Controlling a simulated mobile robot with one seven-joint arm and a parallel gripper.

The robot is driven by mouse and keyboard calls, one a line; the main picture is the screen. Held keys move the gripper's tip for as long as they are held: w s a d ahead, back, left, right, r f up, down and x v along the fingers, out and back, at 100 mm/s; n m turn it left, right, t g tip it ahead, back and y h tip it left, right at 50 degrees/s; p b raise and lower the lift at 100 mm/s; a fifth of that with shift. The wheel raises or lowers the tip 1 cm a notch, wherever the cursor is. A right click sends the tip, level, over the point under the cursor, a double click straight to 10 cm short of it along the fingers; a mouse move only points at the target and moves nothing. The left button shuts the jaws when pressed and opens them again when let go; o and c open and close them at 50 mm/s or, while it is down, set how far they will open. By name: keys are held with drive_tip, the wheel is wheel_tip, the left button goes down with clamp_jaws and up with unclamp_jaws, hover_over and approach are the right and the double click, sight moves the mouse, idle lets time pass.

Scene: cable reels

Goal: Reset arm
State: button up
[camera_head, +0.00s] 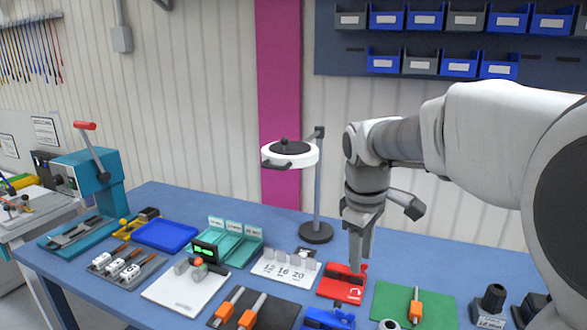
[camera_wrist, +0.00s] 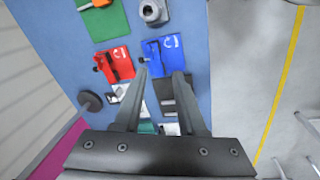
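My arm comes in from the right in the head view and bends down. My gripper (camera_head: 359,262) hangs with fingers downward, in line with the red plate (camera_head: 342,290) on the blue workbench (camera_head: 455,260). I cannot tell the exact height above it. In the wrist view my gripper (camera_wrist: 160,74) has its two fingers apart, with nothing between them. The fingertips there appear over the bench beside the blue plate (camera_wrist: 165,55) and the red plate (camera_wrist: 115,64).
A white lamp (camera_head: 290,153) on a post (camera_head: 317,200) stands left of my gripper. A green mat (camera_head: 395,300), number-marked card holder (camera_head: 283,272), white board (camera_head: 185,290) and blue tray (camera_head: 165,235) cover the bench. Wall bins (camera_head: 425,20) hang above. Floor (camera_wrist: 245,60) lies beside the bench.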

drive_tip(key=s+m+t, duration=0.4)
drive_tip(key=s+m, duration=0.5)
drive_tip(key=s, duration=1)
drive_tip(key=shift+s+d+m+y, duration=0.3)
drive_tip(key=shift+s+m+y, duration=0.1)
drive_tip(key=shift+r, duration=0.15)
